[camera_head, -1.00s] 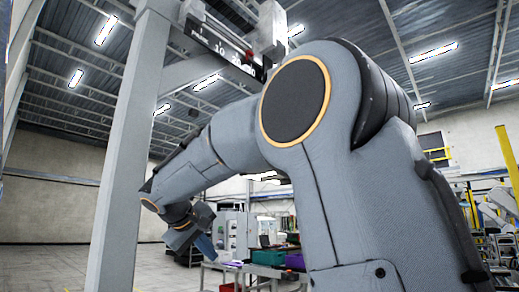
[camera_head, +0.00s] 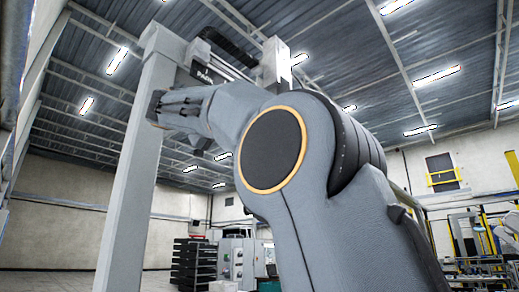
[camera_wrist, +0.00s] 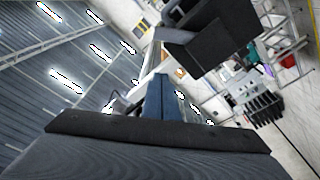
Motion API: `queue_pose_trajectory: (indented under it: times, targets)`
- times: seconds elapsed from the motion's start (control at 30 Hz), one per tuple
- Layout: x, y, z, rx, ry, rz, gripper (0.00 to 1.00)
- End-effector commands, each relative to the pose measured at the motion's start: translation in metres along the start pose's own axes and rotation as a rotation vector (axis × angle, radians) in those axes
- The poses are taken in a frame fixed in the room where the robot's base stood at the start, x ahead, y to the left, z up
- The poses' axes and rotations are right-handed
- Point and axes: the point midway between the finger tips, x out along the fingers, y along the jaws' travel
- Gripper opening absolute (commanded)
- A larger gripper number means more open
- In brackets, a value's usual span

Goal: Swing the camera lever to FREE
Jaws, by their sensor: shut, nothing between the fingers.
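In the head view a grey post carries an overhead crossbeam with a labelled plate (camera_head: 204,73), mostly covered by my raised arm. A pale block (camera_head: 274,62) hangs at the right of it. I cannot make out the camera lever or a FREE mark; my arm may hide them. I see nothing touching the fingertips.
The grey post (camera_head: 135,170) stands just left of my arm end. Dark stacked trays (camera_head: 193,262) and a grey cabinet (camera_head: 240,258) stand on the floor behind. A dark box-shaped part (camera_wrist: 213,32) fills the upper right of the wrist view.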

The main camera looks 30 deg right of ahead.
Motion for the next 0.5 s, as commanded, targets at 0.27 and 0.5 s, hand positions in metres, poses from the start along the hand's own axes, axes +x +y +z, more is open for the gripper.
queue_pose_trajectory:
  times: [0.27, 0.5]
  targets:
    - [0.033, 0.003, -0.001, -0.003, -0.003, 0.002, 0.0]
    - [0.079, 0.003, -0.001, -0.004, -0.003, 0.002, 0.0]
